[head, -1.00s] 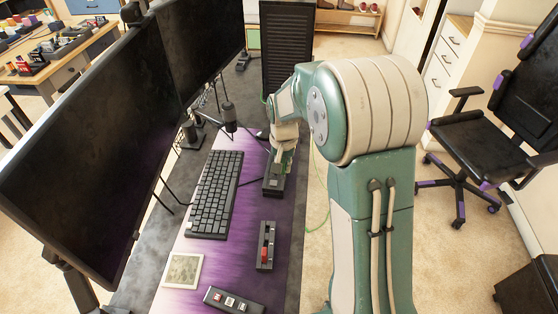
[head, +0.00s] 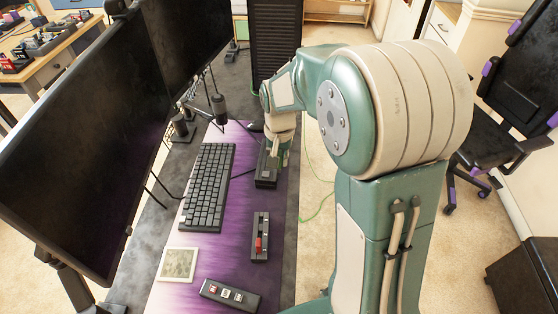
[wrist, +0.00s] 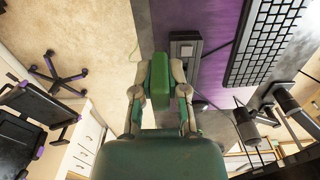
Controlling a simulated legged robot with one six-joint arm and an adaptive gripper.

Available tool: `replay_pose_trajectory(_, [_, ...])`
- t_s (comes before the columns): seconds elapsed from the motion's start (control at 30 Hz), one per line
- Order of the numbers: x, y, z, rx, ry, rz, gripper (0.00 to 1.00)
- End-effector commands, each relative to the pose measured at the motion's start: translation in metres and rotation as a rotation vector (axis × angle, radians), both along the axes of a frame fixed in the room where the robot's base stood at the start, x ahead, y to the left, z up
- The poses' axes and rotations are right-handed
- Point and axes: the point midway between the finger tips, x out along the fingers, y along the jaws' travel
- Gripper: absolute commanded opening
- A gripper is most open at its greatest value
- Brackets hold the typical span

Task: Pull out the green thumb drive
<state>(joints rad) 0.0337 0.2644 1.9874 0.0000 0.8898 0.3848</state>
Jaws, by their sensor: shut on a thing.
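The green thumb drive (wrist: 160,80) is between the two fingers of my gripper (wrist: 160,88) in the wrist view, and the gripper is shut on it. A dark dock (wrist: 185,50) lies on the desk mat beyond it, and the drive overlaps its edge in this view. In the head view, my gripper (head: 279,155) is at the right of the dock (head: 266,173), near the mat's right side. The drive is mostly hidden there by the fingers. I cannot tell how wide the gap between drive and dock is.
A black keyboard (head: 207,188) lies left of the dock. A black box with a red piece (head: 260,238), a switch panel (head: 230,295) and a pale square pad (head: 178,264) lie nearer. Large monitors (head: 80,150) stand on the left. A black tower (head: 277,40) stands behind.

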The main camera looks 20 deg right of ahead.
Motion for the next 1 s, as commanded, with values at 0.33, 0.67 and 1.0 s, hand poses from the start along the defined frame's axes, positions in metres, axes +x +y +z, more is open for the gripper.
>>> replay_pose_trajectory(0.33, [0.0,0.0,0.012,0.0,0.0,0.0,0.0])
replay_pose_trajectory(0.67, [0.0,0.0,0.023,0.0,-0.001,0.0,0.0])
replay_pose_trajectory(1.0, [0.0,0.0,0.028,0.0,0.0,0.0,0.0])
